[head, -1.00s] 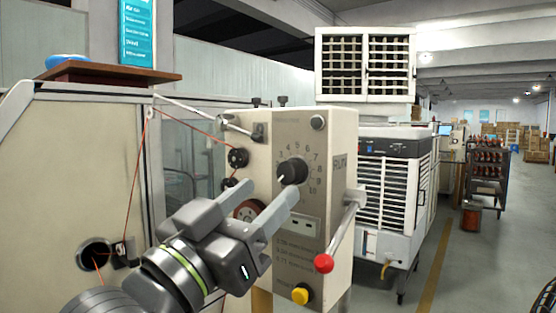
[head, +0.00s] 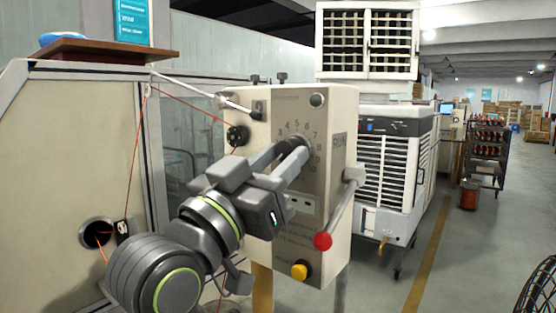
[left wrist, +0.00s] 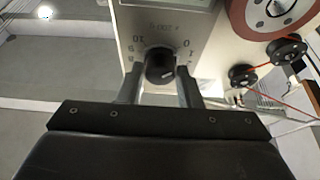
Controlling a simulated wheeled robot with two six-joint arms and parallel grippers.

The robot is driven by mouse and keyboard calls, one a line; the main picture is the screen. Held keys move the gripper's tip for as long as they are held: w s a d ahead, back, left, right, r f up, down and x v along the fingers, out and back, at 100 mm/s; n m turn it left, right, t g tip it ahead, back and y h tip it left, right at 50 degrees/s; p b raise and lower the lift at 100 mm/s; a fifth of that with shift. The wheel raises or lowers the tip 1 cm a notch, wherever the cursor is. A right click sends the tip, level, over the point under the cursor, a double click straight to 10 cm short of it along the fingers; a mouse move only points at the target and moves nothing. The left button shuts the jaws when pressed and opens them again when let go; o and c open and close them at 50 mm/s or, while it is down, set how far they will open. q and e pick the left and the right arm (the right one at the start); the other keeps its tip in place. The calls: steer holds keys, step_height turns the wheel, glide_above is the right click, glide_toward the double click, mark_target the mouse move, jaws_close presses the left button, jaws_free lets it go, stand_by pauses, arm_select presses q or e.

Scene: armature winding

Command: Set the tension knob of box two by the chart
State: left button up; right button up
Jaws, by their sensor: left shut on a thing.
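The winding machine's tension box (head: 330,120) has a dial scale with printed numbers around a dark tension knob (left wrist: 160,66). My left gripper (head: 294,148) is shut on this knob, one finger on each side. In the head view the fingers hide most of the knob and its pointer. In the left wrist view the knob sits between the fingertips, with 10 and 0 readable beside it. A teal chart (head: 132,20) at the top left is cut off by the frame; its text is too small to read. My right gripper is not in view.
A lever with a red ball (head: 323,241) and a yellow button (head: 300,271) are low on the box. Orange wire (head: 136,150) runs past black guide pulleys (head: 238,136). A white air cooler (head: 395,170) stands behind.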

arm_select(q)
steer(key=shift+m, duration=0.5)
steer(key=m+g+h+b, duration=0.1)
steer(key=m, duration=0.1)
steer(key=m+g+h+b, duration=0.1)
steer(key=m, duration=0.2)
steer(key=m+g+b, duration=0.1)
steer(key=m, duration=0.1)
steer(key=shift+w+a+m+h, duration=0.2)
steer(key=shift+a+m+h, duration=0.1)
steer(key=shift+h, duration=0.1)
steer(key=shift+r+m+g+h+b, duration=0.15)
steer(key=shift+m+g+b, duration=0.6)
steer(key=shift+m, duration=0.75)
steer(key=shift+m+g+h+b, duration=0.15)
steer(key=shift+m+g+b, duration=0.55)
steer(key=shift+m, duration=0.8)
steer(key=shift+g, duration=0.25)
steer(key=o, duration=1)
steer(key=shift+c, duration=0.2)
